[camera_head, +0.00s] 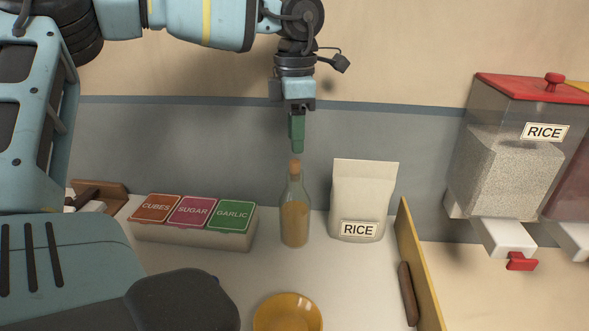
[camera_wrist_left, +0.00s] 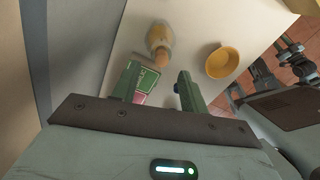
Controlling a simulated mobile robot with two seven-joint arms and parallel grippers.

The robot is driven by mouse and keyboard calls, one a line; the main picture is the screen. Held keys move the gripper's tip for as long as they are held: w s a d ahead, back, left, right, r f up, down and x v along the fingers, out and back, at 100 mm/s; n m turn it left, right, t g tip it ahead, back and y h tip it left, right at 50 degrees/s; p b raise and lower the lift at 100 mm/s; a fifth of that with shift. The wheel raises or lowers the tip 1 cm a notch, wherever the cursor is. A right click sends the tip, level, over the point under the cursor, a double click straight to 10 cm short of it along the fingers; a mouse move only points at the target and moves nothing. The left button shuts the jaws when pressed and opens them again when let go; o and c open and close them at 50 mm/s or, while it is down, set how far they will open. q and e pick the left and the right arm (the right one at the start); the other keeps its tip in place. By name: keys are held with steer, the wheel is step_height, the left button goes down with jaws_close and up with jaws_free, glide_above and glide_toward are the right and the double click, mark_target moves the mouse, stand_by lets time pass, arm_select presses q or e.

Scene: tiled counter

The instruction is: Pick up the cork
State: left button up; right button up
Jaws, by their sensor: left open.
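The cork (camera_head: 295,166) is a small brown stopper in the neck of a glass bottle (camera_head: 295,215) with yellowish contents, upright on the counter. My left gripper (camera_head: 297,150) points down just above the cork, open and not touching it as far as I can tell. In the left wrist view the cork (camera_wrist_left: 161,59) lies beyond the fingertips of the open left gripper (camera_wrist_left: 157,80), with the bottle (camera_wrist_left: 159,36) behind it.
A box of spice packs (camera_head: 195,235) stands left of the bottle, a white rice bag (camera_head: 362,190) right. A yellow bowl (camera_head: 288,318) sits in front. A yellow board edge (camera_head: 421,270) bounds the right side.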

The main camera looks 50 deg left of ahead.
mark_target(294, 161)
arm_select(q)
steer(key=shift+s+f+p, duration=0.15)
steer(key=shift+f+p, duration=0.15)
steer(key=shift+f, duration=1)
steer(key=shift+s+f+p, duration=0.1)
steer(key=shift+f+p, duration=0.2)
steer(key=shift+f, duration=0.95)
jaws_close()
